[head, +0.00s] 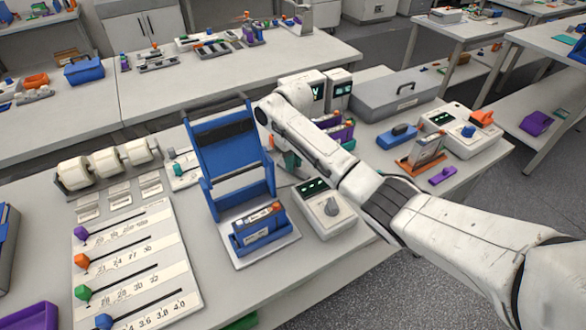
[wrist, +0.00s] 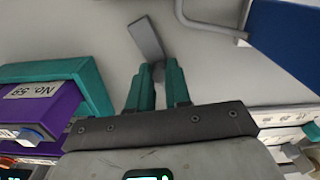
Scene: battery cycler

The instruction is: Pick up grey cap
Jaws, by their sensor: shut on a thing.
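In the wrist view, my gripper (wrist: 158,84) has two teal fingers shut on a small grey piece. This grey cap (wrist: 147,39) shows as a flat, tilted grey plate beyond the fingertips, with a narrower part between them. A pale grey surface lies behind it; I cannot tell whether the cap touches it. In the head view, my arm hides most of the gripper and I cannot make out the cap.
A purple and teal box (wrist: 55,105) labelled No. 59 is left of the fingers. A blue stand (head: 230,150) with a cradle (head: 262,240) is beside my arm. A dial meter (head: 325,207) is close. Slider board (head: 140,265) lies left.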

